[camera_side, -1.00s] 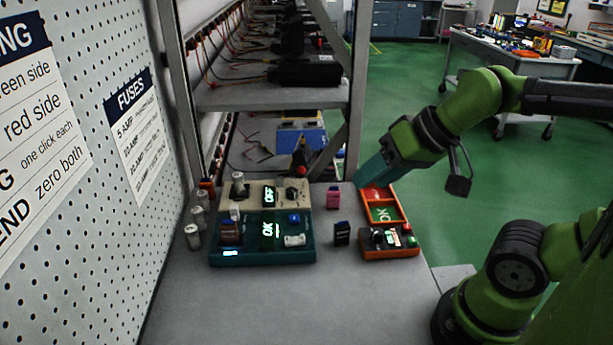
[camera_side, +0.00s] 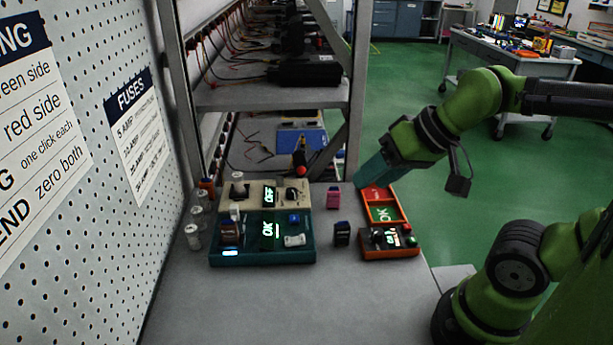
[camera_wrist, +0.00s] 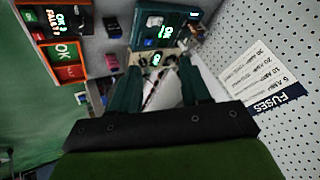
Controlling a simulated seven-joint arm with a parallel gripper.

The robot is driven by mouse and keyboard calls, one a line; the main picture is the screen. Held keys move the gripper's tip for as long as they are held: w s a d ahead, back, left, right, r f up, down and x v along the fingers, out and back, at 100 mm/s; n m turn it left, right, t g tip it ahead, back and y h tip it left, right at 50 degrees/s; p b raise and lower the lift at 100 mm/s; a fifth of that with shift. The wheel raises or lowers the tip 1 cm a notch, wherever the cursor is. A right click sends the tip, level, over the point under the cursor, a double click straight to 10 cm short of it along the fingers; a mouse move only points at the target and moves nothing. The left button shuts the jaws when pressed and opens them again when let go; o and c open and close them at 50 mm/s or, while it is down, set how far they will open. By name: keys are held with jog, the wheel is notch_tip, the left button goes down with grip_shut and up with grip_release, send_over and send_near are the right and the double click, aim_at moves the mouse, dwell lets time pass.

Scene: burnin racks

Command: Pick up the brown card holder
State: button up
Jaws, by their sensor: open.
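A small brown block (camera_side: 230,233), which looks like the brown card holder, sits in the left part of the teal unit (camera_side: 262,262). It is too small to make out its details. The teal unit also shows in the wrist view (camera_wrist: 146,38), but I cannot pick out the brown block there. My gripper (camera_side: 362,182) is over the back of the orange tray, to the right of the teal unit and apart from the brown block. In the wrist view its two teal fingers (camera_wrist: 160,88) are spread, with no held object visible between them.
A beige unit reading OFF (camera_side: 255,188) stands behind the teal unit. A pink block (camera_side: 333,197) and a black block (camera_side: 342,233) stand between it and the orange units (camera_side: 388,253). Several small cylinders (camera_side: 193,237) stand at left by the pegboard. The front bench is clear.

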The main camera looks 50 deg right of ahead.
jog(key=shift+o, duration=0.4)
jog(key=n+g+h, duration=0.2)
jog(key=n+g, duration=0.5)
jog(key=n, duration=0.6)
send_over(228, 224)
jog(key=shift+f, duration=1.05)
notch_tip(228, 224, down, 16)
jog(key=shift+f, duration=0.1)
grip_shut()
